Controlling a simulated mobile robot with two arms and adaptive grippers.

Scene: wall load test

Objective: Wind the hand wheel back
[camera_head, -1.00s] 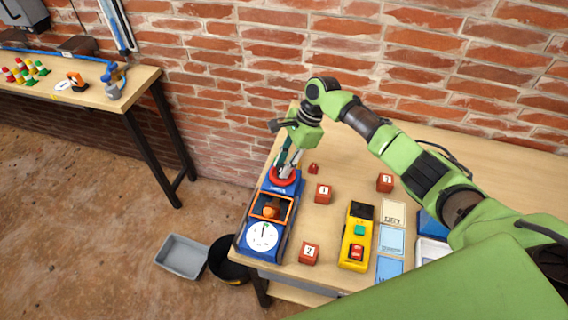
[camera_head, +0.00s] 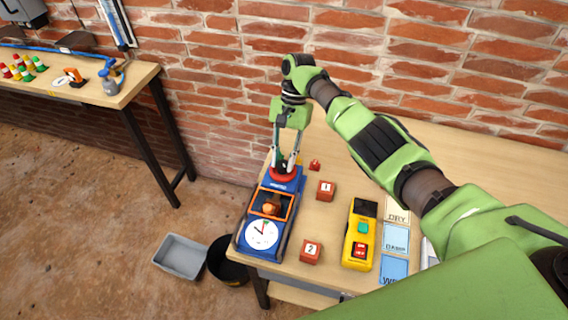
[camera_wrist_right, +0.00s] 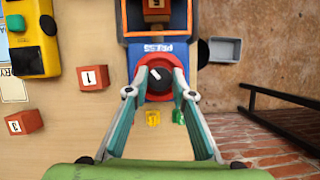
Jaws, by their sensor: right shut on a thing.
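The blue press (camera_head: 249,243) stands at the left end of the workbench, its white dial (camera_head: 262,235) facing up. The dial's needle points to the upper left. The red hand wheel (camera_head: 283,174) sits at the press's far end; it also shows in the wrist view (camera_wrist_right: 152,93), with a dark hub (camera_wrist_right: 160,78) between my fingers. My right gripper (camera_head: 284,164) reaches down from above and is shut on the hand wheel at its hub. A reddish-brown block (camera_head: 271,208) sits inside the press's orange-edged window. My left gripper is not in view.
Numbered red blocks 1 (camera_head: 326,191) and 2 (camera_head: 311,251) stand right of the press; block 3 (camera_wrist_right: 26,121) shows in the wrist view. A yellow device (camera_head: 357,261) and cards lie farther right. A grey bin (camera_head: 181,257) and black bucket (camera_head: 226,262) stand on the floor.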

